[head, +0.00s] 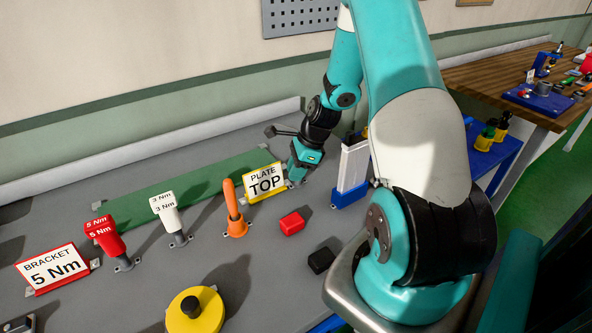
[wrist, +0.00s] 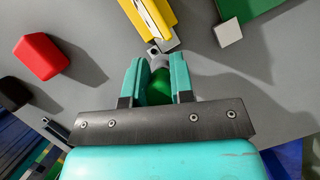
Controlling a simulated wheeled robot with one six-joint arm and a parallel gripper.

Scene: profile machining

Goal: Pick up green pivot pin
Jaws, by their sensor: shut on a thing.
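My gripper (wrist: 158,66) is shut on a green pivot pin (wrist: 158,87), which shows between the two teal fingers in the wrist view. A grey rounded piece shows just beyond the green part, between the fingertips; I cannot tell whether it belongs to the pin. In the head view my gripper (head: 298,172) is low over the grey table, just right of the yellow "PLATE TOP" sign (head: 264,182). The pin cannot be made out in the head view. I cannot tell whether it touches the table.
A red block (head: 291,222) and a black block (head: 321,260) lie in front. A white and blue upright holder (head: 351,174) stands to the right. An orange-handled tool (head: 234,208) and red and white torque tools stand left. A green mat (head: 150,193) lies behind.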

